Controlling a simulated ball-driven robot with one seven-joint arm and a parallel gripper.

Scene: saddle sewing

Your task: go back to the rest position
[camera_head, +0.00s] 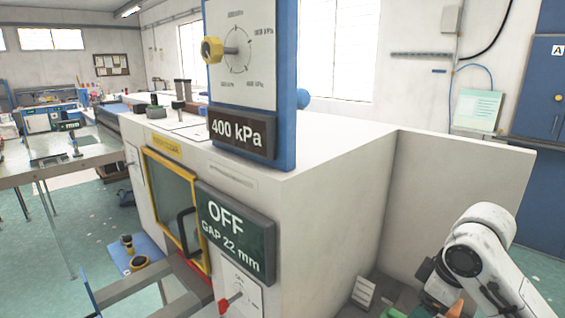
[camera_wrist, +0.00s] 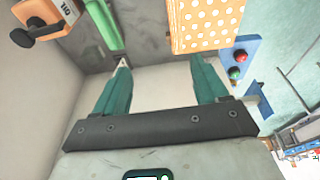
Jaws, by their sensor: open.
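My gripper (camera_wrist: 159,64) shows in the wrist view with its two teal fingers spread wide apart. Nothing is held between them. Behind the fingers is a pale surface and a grey one. In the head view my white arm bends down at the lower right, beside the side wall of the white machine. My fingertips cannot be made out in that view.
The white machine (camera_head: 320,215) has a 400 kPa dial panel (camera_head: 243,80) and a green OFF sign (camera_head: 235,228). A white partition (camera_head: 465,175) stands behind my arm.

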